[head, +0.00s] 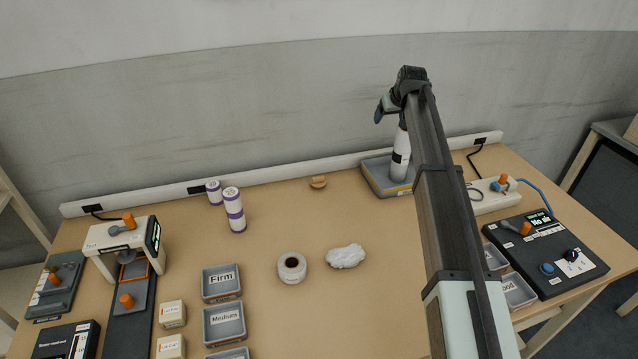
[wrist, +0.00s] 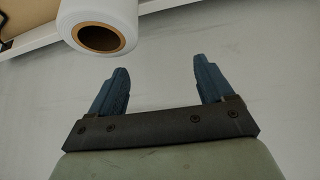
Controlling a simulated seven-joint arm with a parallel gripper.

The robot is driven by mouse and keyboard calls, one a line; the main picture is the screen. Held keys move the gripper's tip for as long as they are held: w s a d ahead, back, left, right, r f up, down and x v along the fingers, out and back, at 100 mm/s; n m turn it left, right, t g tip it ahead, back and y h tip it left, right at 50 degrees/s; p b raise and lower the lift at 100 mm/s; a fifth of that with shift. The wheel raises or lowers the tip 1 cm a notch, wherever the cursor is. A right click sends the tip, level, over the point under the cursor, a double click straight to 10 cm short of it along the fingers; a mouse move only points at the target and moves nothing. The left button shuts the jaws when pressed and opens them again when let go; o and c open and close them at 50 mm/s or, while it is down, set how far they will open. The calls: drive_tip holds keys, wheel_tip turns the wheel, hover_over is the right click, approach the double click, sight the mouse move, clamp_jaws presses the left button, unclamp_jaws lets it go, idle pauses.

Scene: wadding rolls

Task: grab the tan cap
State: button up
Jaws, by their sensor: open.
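A small tan piece (head: 318,182), which looks like the tan cap, lies on the table near the back edge, left of the grey stand. My gripper (head: 385,107) is high up at the back right, beside and above a white cylinder (head: 401,152) on that stand. In the wrist view my gripper (wrist: 162,78) has its two blue fingers wide apart with nothing between them. The tan piece does not clearly show in the wrist view.
The wrist view shows a white roll with a brown hollow core (wrist: 97,38) at the upper left, close to the fingers. The grey stand (head: 376,183) is below my gripper. A wadding roll (head: 292,268), white wadding (head: 345,256) and purple-banded cylinders (head: 234,210) stand on the table. Its middle is mostly clear.

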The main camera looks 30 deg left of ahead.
drive_tip(key=s+a+f+n+g+h, duration=0.1)
drive_tip(key=s+a+f+g, duration=0.25)
drive_tip(key=s+a, duration=0.7)
drive_tip(key=g+h, duration=0.1)
drive_tip(key=h, duration=0.1)
approach(318, 177)
drive_tip(key=f, duration=0.4)
drive_tip(key=shift+s+a+f, duration=0.15)
drive_tip(key=shift+a+f, duration=0.15)
drive_tip(key=shift+f, duration=0.1)
drive_tip(key=shift+w+a+f, duration=0.1)
drive_tip(key=shift+w+f, duration=0.15)
drive_tip(key=shift+f, duration=0.65)
drive_tip(key=shift+w+f, duration=0.25)
drive_tip(key=shift+f, duration=0.6)
drive_tip(key=shift+w+a+f, duration=0.1)
drive_tip(key=shift+w+f, duration=0.1)
drive_tip(key=shift+f, duration=0.7)
drive_tip(key=shift+d, duration=0.1)
drive_tip(key=c, duration=1)
drive_tip(key=shift+c, duration=0.2)
drive_tip(key=shift+r, duration=0.15)
